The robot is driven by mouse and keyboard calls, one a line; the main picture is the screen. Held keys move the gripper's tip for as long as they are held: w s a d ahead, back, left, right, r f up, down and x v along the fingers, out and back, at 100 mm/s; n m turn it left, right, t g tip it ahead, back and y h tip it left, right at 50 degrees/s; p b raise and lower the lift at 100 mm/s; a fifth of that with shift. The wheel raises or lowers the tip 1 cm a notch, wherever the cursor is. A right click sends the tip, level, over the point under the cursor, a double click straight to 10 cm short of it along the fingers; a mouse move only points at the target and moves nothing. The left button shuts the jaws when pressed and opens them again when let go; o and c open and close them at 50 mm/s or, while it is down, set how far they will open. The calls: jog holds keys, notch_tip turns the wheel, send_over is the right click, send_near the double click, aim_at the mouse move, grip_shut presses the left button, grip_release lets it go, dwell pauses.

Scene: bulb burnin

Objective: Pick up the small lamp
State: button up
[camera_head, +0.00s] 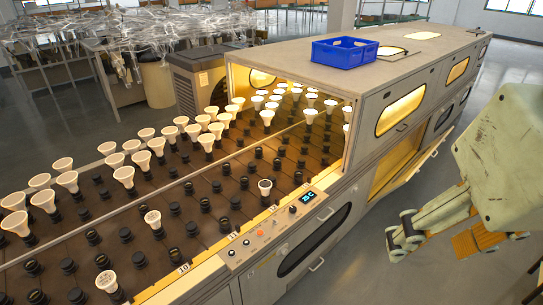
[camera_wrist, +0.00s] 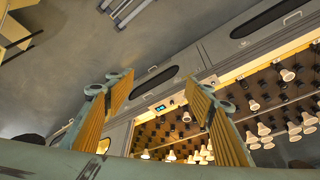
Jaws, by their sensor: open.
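Several white reflector lamps stand upright in black sockets on the burn-in bed. In the front section, a small lamp (camera_head: 265,186) with a pale rim stands near the control panel. Two larger-looking white lamps stand farther left, one in the middle (camera_head: 153,219) and one at the lower left (camera_head: 108,282). I cannot tell for certain which is the task's small lamp. My gripper (camera_head: 432,228) is at the right, out over the aisle and well apart from every lamp. In the wrist view my gripper (camera_wrist: 160,86) is open and empty, with the lamp bed beyond its fingers.
A hooded tunnel (camera_head: 420,62) covers the bed's far end, with a blue crate (camera_head: 344,52) on top. A lower door (camera_head: 425,165) stands open on the aisle side. The control panel (camera_head: 275,228) lines the bed's front edge. The aisle floor is clear.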

jog(key=shift+w, duration=0.1)
dwell(0.4)
jog(key=w+a+r+n+g, duration=0.1)
jog(key=w+a+r+n, duration=0.1)
jog(key=w, duration=0.7)
jog(key=w+a+r+n, duration=0.1)
jog(key=w+n, duration=0.1)
jog(key=w, duration=0.7)
jog(key=w+a+f+n+g, duration=0.1)
jog(key=w+a+f+n, duration=0.15)
jog(key=w, duration=0.75)
jog(key=w+a+f+n, duration=0.2)
jog(key=w+a, duration=0.2)
jog(key=w, duration=0.5)
jog(key=w+a+f+n, duration=0.2)
jog(key=w+a+f, duration=0.3)
jog(key=w+f, duration=0.3)
jog(key=w+a+f+n+g, duration=0.1)
jog(key=w+a+f+n, duration=0.2)
jog(key=w+a+f, duration=0.3)
jog(key=w+a+f+n+g, duration=0.1)
jog(key=w+a+f+n, duration=0.2)
jog(key=w+f, duration=0.9)
notch_tip(320, 180, down, 4)
jog(key=a, duration=0.2)
jog(key=shift+a+r+b, duration=0.15)
jog(key=shift+a+b, duration=0.2)
jog(key=shift+b, duration=0.05)
jog(key=shift+w, duration=0.1)
